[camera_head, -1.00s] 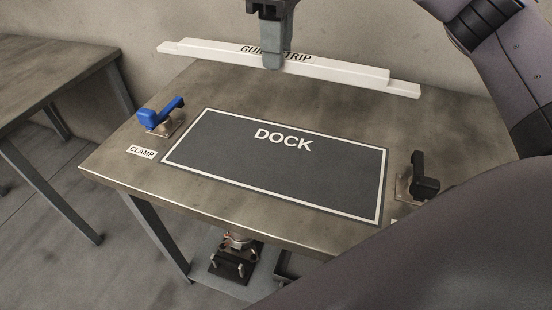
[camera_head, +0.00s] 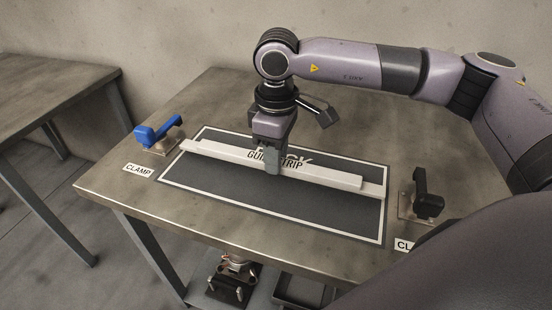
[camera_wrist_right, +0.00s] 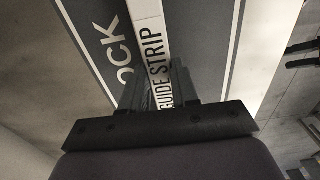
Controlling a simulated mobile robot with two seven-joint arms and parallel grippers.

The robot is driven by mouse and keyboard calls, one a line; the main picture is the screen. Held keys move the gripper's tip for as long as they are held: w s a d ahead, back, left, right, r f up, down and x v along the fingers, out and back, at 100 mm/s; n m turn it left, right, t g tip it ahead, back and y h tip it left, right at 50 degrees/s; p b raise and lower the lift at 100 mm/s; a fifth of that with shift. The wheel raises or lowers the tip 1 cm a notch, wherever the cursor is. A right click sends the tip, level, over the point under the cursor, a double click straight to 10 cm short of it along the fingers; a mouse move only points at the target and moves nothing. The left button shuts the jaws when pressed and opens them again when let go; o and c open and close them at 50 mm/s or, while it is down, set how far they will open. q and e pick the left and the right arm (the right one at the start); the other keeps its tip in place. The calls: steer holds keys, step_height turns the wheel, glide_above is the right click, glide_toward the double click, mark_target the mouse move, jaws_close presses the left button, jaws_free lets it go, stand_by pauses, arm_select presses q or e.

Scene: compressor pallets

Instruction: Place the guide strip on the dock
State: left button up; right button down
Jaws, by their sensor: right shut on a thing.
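The white guide strip (camera_head: 325,174) lies lengthwise across the dark dock (camera_head: 300,203) in the head view, covering part of the DOCK lettering. I cannot tell whether it touches the dock or hangs just above it. My right gripper (camera_head: 272,163) is shut on the strip near its middle, from above. In the right wrist view the strip (camera_wrist_right: 146,22) runs away from my right gripper (camera_wrist_right: 160,92), with the dock (camera_wrist_right: 195,35) behind it. My left gripper is not in view.
A blue clamp (camera_head: 158,134) stands left of the dock and a black clamp (camera_head: 424,198) right of it, near the strip's ends. The table (camera_head: 215,239) is otherwise bare. Another table (camera_head: 50,85) stands at the left. Hardware (camera_head: 232,280) sits below the front edge.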

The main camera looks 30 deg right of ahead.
steer(key=shift+f, duration=0.6)
steer(key=shift+f, duration=0.15)
steer(key=c, duration=0.8)
jaws_free()
steer(key=shift+c, duration=0.2)
step_height(320, 180, up, 12)
steer(key=shift+p, duration=0.4)
